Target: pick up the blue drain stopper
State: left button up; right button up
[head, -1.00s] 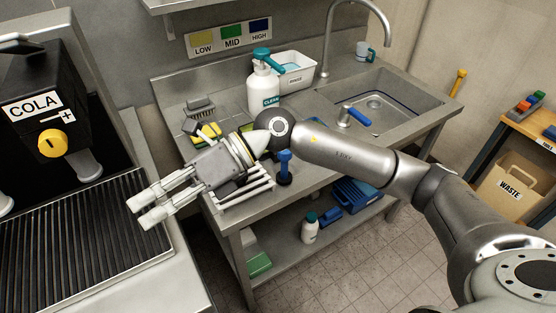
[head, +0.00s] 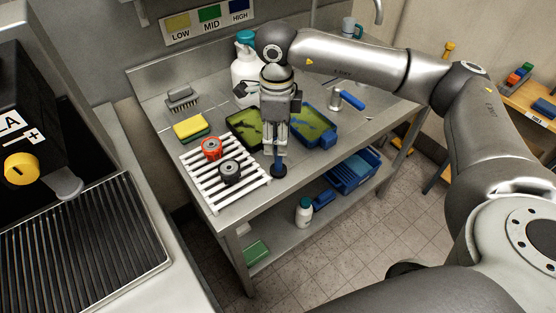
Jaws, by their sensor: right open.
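The blue drain stopper (head: 279,170) stands upright on the steel counter near its front edge, right of the white slatted rack. My right gripper (head: 276,151) points straight down over it. Its fingers are open and come down around the stopper's upper part, which they largely hide. Whether the fingers touch it I cannot tell. The dark blue foot shows below the fingertips. My left gripper is not in view.
The white rack (head: 205,182) holds a red (head: 211,147) and a black (head: 230,172) round part. Behind the gripper are a dark tray (head: 240,135) and a blue tray (head: 323,138) with green contents. A sponge (head: 190,126) and white bottle (head: 243,68) stand farther back.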

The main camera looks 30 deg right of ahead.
aim_at(278, 158)
notch_tip(278, 158, down, 5)
jog(key=shift+s+d+r+p, duration=0.1)
jog(key=shift+d+p, duration=0.05)
jog(key=shift+p, duration=0.85)
jog(key=shift+f, duration=0.55)
jog(key=c, duration=0.9)
